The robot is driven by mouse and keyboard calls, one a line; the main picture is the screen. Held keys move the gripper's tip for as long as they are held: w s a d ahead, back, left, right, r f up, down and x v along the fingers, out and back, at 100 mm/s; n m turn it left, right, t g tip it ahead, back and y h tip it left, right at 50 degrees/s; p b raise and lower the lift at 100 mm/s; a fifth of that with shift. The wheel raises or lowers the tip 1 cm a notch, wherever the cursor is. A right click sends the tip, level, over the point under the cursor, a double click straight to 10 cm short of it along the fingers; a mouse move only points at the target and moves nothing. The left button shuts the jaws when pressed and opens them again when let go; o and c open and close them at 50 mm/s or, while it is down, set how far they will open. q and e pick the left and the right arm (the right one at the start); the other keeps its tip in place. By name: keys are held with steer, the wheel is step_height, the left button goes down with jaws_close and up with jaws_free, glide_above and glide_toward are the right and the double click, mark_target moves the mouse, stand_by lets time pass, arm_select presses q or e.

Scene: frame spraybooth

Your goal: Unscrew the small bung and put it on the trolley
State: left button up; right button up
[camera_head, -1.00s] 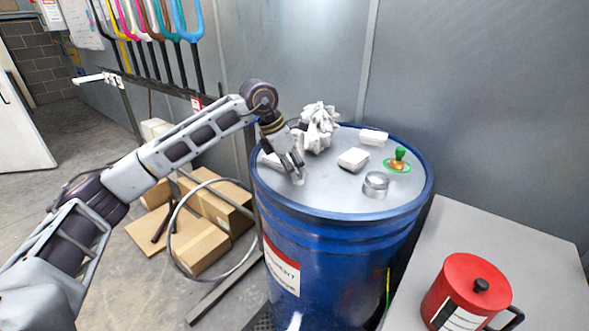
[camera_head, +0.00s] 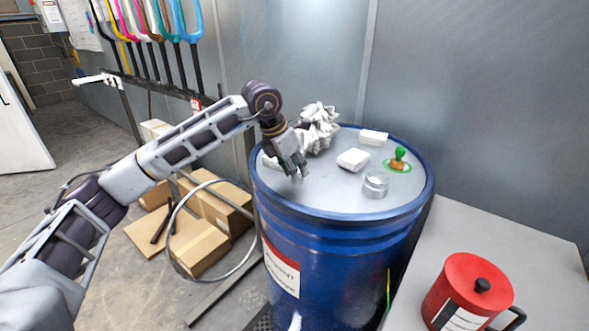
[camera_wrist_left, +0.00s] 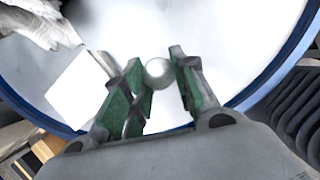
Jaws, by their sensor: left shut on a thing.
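My left gripper (camera_head: 297,177) points down at the left part of the blue drum's (camera_head: 335,262) pale lid. In the left wrist view its green-padded fingers are shut on the small bung (camera_wrist_left: 158,72), a pale round piece between the fingertips. In the head view the fingers mostly hide this bung. I cannot tell whether it is still seated in the lid. The trolley (camera_head: 455,232) is the grey flat top to the right of the drum. My right gripper is not in view.
On the lid are a larger silver cap (camera_head: 375,186), white blocks (camera_head: 353,160), a crumpled rag (camera_head: 320,128) and a green-topped brass fitting (camera_head: 398,160). A red can (camera_head: 470,292) stands at the trolley's front. The trolley's middle and back are bare.

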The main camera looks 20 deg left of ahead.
mark_target(297, 168)
arm_select(q)
steer(key=shift+s+d+n+t+y+b, duration=0.1)
steer(key=shift+n+t+y+b, duration=0.15)
steer(key=shift+n, duration=0.7)
steer(key=shift+d+n+t+y+b, duration=0.15)
steer(key=shift+n+y, duration=0.2)
steer(key=shift+n, duration=0.6)
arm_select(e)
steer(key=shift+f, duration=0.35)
arm_select(q)
steer(key=shift+a, duration=0.1)
steer(key=shift+n+y, duration=0.4)
steer(key=shift+n, duration=0.7)
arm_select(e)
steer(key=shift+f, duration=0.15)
arm_select(q)
steer(key=shift+n+y, duration=0.5)
steer(key=shift+n, duration=0.7)
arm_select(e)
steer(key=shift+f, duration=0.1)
arm_select(q)
steer(key=shift+d, duration=0.2)
steer(key=shift+n+y, duration=0.5)
steer(key=shift+n, duration=1)
steer(key=shift+d, duration=0.1)
steer(key=shift+r+p, duration=0.85)
steer(key=shift+r, duration=1.3)
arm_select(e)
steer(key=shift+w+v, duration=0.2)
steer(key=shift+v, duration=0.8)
